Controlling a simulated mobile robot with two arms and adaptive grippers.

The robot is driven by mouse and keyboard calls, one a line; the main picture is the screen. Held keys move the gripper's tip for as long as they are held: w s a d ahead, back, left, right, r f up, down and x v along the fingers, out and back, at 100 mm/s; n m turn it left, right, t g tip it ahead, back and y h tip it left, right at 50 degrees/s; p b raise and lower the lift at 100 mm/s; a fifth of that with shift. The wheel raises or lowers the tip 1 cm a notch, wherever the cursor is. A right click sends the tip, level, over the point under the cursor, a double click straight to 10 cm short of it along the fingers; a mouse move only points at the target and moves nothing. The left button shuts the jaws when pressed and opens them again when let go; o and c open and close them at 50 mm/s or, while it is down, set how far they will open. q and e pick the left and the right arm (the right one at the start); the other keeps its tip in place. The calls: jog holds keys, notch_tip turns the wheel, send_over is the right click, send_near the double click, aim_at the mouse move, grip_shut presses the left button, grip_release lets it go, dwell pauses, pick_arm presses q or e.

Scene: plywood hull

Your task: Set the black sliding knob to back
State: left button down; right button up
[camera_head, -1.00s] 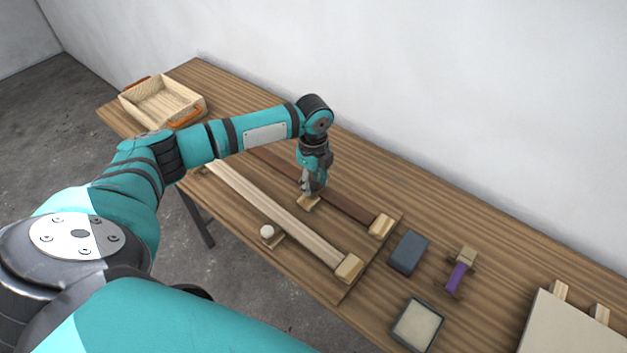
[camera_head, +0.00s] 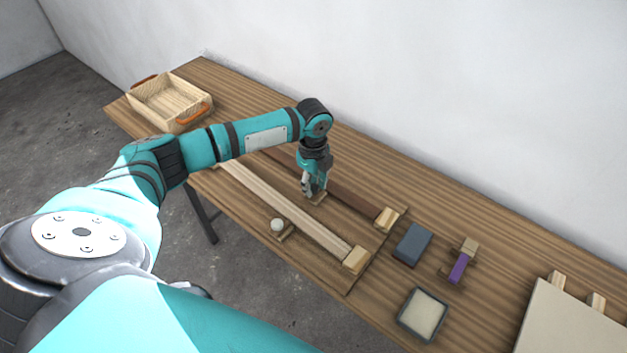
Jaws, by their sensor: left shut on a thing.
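My left gripper (camera_head: 313,193) reaches down from the left onto the dark brown rail (camera_head: 351,197). It is shut on the black sliding knob, which the fingers hide. Only the knob's light wooden slider base (camera_head: 318,199) shows under the fingertips. It sits partway along the dark rail, short of the light end block (camera_head: 387,219) on the right. A second, pale rail (camera_head: 290,210) runs parallel and nearer to me, with a white knob (camera_head: 277,225) on a small wooden base beside it. My right gripper is out of view.
A wooden tray with orange handles (camera_head: 170,101) stands at the table's far left. Right of the rails are a blue-grey block (camera_head: 412,244), a purple-handled piece (camera_head: 459,266), a shallow framed box (camera_head: 423,313) and a pale panel (camera_head: 575,325). A white wall stands behind the table.

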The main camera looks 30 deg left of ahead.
aim_at(313, 187)
pick_arm(q)
jog(key=c, duration=1.5)
grip_release()
jog(key=shift+w+a+f, duration=0.1)
jog(key=o, duration=0.5)
jog(key=shift+r, duration=0.25)
notch_tip(313, 187, up, 12)
jog(key=shift+f, duration=0.15)
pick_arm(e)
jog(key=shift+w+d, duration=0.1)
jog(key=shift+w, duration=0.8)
